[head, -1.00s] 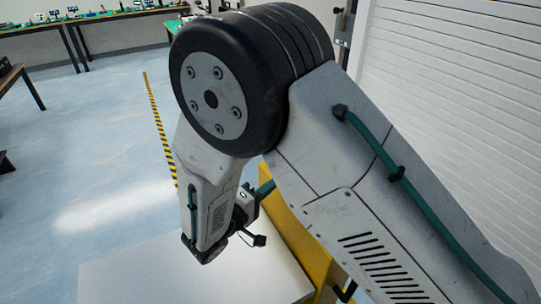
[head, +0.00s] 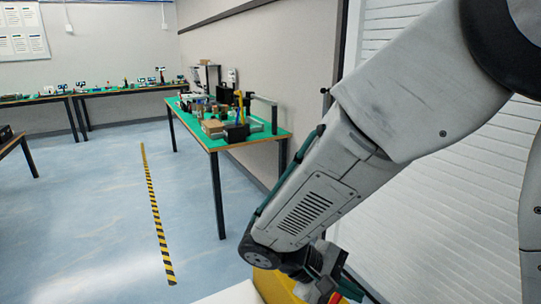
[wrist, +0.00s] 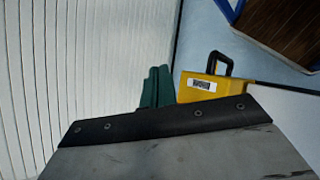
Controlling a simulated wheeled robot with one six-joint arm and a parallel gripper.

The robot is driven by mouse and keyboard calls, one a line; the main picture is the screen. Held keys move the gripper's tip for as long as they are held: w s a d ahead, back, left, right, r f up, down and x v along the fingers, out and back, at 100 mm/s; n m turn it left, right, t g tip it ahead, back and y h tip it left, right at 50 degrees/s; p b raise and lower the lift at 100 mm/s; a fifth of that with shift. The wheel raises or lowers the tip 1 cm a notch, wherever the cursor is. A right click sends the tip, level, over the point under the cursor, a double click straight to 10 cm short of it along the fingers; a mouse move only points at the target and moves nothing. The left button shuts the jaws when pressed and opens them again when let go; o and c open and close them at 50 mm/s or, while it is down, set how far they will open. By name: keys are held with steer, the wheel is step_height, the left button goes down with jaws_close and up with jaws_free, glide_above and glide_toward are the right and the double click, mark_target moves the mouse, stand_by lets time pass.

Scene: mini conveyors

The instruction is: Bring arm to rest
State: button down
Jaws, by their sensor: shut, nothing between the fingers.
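My arm crosses the right half of the head view, its forearm sloping down to the left. My gripper (head: 322,280) is at the low end of the arm, near the bottom edge, partly hidden and cut off by the frame. It is shut and holds nothing. It is close to a yellow case, which shows in the head view (head: 275,286) and, with a black handle and a white label, in the wrist view (wrist: 205,88). I cannot tell whether they touch.
A ribbed white shutter (head: 440,215) stands on the right, behind the arm. A green-topped workbench (head: 268,139) with tools stands at the back. Open blue floor (head: 105,215) with a yellow-black stripe (head: 157,225) lies on the left.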

steer(key=s+d+r+m+t+y, duration=0.2)
steer(key=s+d+r+m+y, duration=0.5)
steer(key=s+d+r+y, duration=0.3)
step_height(320, 180, up, 3)
steer(key=shift+s+d+r+m+y, duration=0.2)
steer(key=shift+s+d+m+y, duration=0.25)
steer(key=shift+s, duration=0.65)
steer(key=shift+d, duration=0.15)
stand_by(0.5)
